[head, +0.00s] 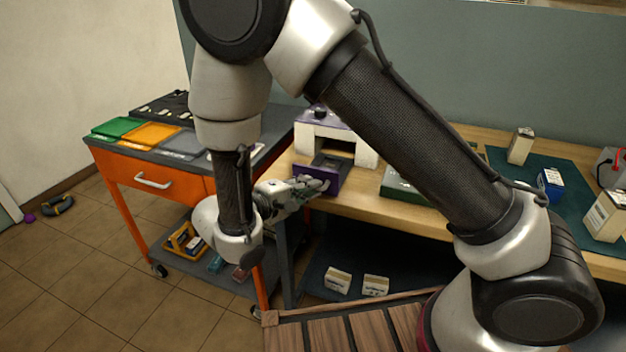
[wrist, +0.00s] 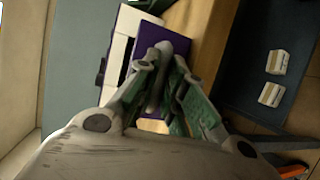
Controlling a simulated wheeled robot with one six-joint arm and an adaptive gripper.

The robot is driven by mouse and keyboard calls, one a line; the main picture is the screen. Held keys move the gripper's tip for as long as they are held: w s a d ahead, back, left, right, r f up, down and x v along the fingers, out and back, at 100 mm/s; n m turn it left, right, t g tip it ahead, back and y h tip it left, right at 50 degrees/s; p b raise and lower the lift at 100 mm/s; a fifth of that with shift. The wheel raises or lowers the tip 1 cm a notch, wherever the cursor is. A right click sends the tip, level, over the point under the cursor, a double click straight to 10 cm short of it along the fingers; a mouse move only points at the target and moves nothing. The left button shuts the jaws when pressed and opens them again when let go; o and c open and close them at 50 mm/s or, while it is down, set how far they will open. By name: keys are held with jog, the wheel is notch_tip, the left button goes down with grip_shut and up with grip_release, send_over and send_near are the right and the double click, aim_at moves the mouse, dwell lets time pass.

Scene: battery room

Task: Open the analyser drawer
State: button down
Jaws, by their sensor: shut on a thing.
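The analyser (head: 366,152) is a white and purple box on the wooden bench. Its drawer (head: 332,178) has a purple front and stands out from the body, with a dark tray showing behind the front. My gripper (head: 322,184) is at the drawer front, coming from the left. In the wrist view my gripper (wrist: 160,80) is shut on the grey drawer handle (wrist: 157,95), with a finger on each side of it. The purple drawer front also shows there (wrist: 153,38). My fingers hide part of the handle and front.
An orange tool cart (head: 160,178) with green, orange and grey trays stands left of the bench. A green box (head: 396,184) sits right of the analyser. Small cartons (head: 520,146) and a blue pack (head: 550,183) are on the dark green mat. Two cartons (head: 338,279) lie on the lower shelf.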

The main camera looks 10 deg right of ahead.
jog(key=shift+s, duration=0.15)
jog(key=c, duration=1.5)
grip_release()
jog(key=shift+a, duration=0.15)
jog(key=v, duration=1.2)
